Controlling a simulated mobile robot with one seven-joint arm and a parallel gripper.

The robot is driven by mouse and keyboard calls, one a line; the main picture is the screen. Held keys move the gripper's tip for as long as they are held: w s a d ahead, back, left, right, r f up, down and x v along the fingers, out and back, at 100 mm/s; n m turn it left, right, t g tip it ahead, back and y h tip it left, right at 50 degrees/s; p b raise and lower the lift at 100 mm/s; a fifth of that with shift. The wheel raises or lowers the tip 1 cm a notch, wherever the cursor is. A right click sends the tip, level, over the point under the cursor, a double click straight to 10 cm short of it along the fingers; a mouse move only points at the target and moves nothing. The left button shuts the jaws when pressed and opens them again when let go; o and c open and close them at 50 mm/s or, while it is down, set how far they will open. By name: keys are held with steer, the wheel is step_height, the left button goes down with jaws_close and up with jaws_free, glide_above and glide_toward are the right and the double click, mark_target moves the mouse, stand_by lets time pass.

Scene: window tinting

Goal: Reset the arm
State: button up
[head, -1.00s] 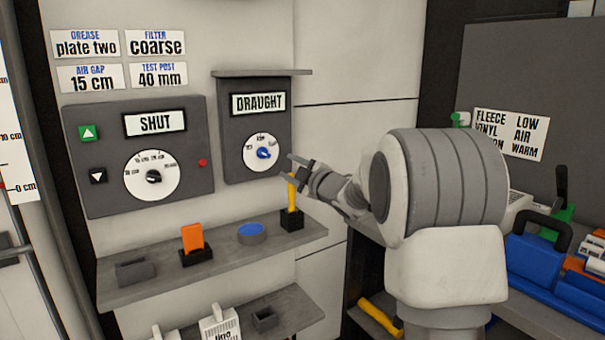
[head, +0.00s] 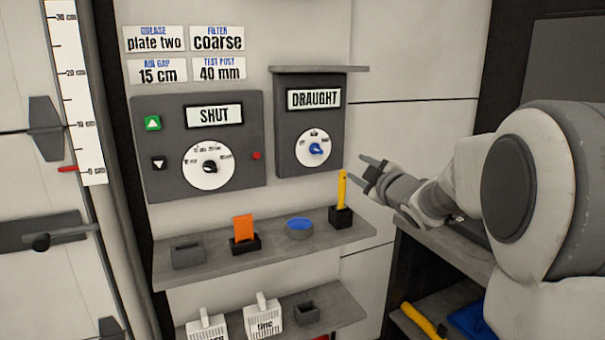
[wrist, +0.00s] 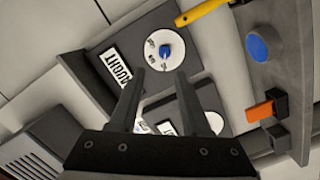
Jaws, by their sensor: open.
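My gripper (head: 371,170) is open and empty in the head view, just right of the grey draught panel (head: 289,156) and above the right end of the upper shelf. Its two fingers also show in the wrist view (wrist: 158,88), apart with nothing between them. They point toward the draught panel, whose white dial has a blue knob (head: 316,148). The rest of my arm extends to the right, away from the wall.
The upper shelf (head: 215,272) bears a yellow stick (head: 342,187) in a black holder, a blue round pad (head: 299,224), an orange piece (head: 243,228) and an empty grey holder (head: 187,254). The shut panel (head: 165,120) is at left. A lower shelf (head: 345,312) holds white containers.

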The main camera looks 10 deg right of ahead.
steer(key=s+f+m+g+h, duration=0.1)
steer(key=s+m+g+h, duration=0.4)
steer(key=s+m, duration=0.7)
steer(key=s+a+f+g, duration=0.2)
steer(key=s+f, duration=0.1)
steer(key=s, duration=0.6)
steer(key=s+a+f+m+g+y, duration=0.15)
steer(key=s+f, duration=0.25)
steer(key=s, duration=0.4)
steer(key=s+a+f+g, duration=0.3)
steer(key=s, duration=0.6)
step_height(320, 180, up, 18)
steer(key=p, duration=1.8)
steer(key=shift+s, duration=0.4)
steer(key=shift+o, duration=0.2)
steer(key=shift+a, duration=0.1)
